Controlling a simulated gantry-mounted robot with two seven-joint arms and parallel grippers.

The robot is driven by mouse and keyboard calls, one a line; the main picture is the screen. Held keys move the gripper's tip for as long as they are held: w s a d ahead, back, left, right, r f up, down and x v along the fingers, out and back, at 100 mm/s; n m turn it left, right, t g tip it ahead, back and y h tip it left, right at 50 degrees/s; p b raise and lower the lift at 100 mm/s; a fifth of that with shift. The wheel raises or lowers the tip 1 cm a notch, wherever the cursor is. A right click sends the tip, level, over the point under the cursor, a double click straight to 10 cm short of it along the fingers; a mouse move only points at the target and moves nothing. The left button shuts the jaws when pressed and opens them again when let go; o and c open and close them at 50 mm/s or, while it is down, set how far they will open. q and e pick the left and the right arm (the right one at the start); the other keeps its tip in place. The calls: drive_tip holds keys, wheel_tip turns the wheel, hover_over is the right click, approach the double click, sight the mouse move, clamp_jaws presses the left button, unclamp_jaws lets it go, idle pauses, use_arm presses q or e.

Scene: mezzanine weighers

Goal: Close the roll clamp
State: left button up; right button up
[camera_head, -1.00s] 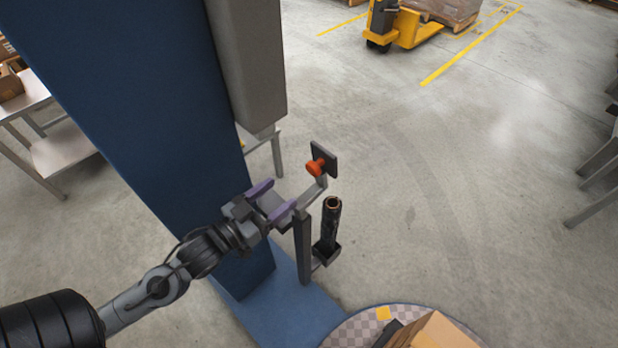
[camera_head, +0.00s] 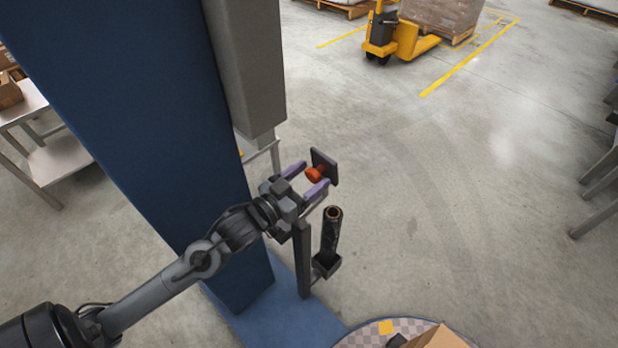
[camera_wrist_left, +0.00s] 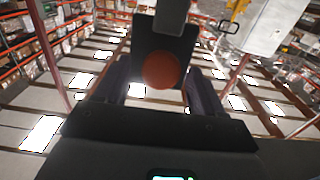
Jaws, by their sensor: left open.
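The roll clamp (camera_head: 326,163) is a dark plate with a red-orange knob (camera_head: 314,174), at the top of a bracket beside the blue column. My left gripper (camera_head: 306,180) is open, with its two purple fingers on either side of the knob. In the left wrist view the round knob (camera_wrist_left: 161,70) sits between the open fingers, in front of the dark plate (camera_wrist_left: 185,47). I cannot tell whether the fingers touch it. My right gripper is not in view.
A dark roll core (camera_head: 331,232) stands upright in a holder just below the clamp. A blue column (camera_head: 150,130) rises close behind my left arm. A round turntable (camera_head: 365,335) with a carton (camera_head: 436,338) is at the bottom. Open floor lies to the right.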

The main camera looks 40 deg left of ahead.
use_arm(q)
drive_tip(key=shift+w, duration=0.2)
drive_tip(key=shift+c, duration=0.3)
clamp_jaws()
